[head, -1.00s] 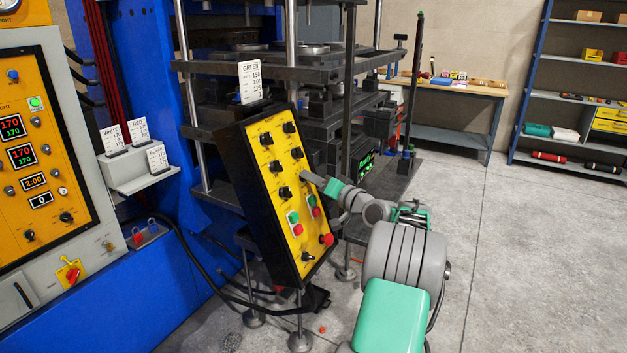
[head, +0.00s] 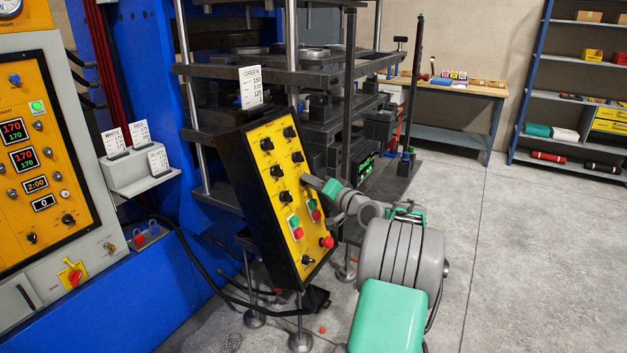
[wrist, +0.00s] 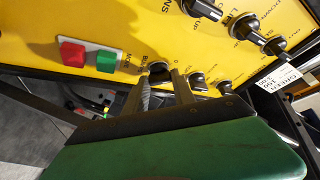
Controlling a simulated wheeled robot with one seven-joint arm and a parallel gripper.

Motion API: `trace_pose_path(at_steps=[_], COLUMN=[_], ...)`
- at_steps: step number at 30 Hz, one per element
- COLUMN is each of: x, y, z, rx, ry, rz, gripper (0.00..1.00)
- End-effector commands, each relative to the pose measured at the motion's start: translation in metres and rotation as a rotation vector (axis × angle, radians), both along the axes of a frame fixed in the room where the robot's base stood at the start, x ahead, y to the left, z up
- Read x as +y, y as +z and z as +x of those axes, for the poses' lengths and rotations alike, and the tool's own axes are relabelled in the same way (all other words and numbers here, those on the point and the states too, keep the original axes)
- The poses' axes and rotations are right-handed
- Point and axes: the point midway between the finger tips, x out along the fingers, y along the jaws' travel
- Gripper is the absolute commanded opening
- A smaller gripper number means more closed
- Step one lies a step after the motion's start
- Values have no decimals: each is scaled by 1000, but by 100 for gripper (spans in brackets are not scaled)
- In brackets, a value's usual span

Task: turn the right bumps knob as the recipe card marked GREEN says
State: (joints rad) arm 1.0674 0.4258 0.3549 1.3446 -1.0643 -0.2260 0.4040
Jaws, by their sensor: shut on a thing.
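The yellow control panel (head: 268,182) in its black box has two columns of black knobs. My gripper (head: 309,182) is at the lowest knob of the right column and mostly hides it in the head view. In the wrist view, the two fingers of my gripper (wrist: 161,80) stand either side of a dark knob (wrist: 159,70) and are shut on it. A partly covered label beside it begins with "BU". I cannot tell the knob's pointer angle. The recipe card marked GREEN (head: 250,87) stands upright on top of the panel; its small lines are hard to read.
Green and red buttons (head: 295,227) and a red stop button (head: 327,242) lie below the knobs. Other knobs (wrist: 243,27) are close beside my gripper in the wrist view. White-stand cards (head: 140,131) are at left. The floor at right is clear.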

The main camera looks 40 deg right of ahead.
Motion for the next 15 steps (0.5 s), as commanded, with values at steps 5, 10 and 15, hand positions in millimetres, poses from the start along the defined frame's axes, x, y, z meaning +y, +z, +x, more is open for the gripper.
trace_pose_path(at_steps=[5,10,15], x=[2,2,2], y=[6,5,5], z=[0,0,1], rx=[40,74,96], ry=[-40,-78,-102], rz=[110,203,267], gripper=[0,0,0])
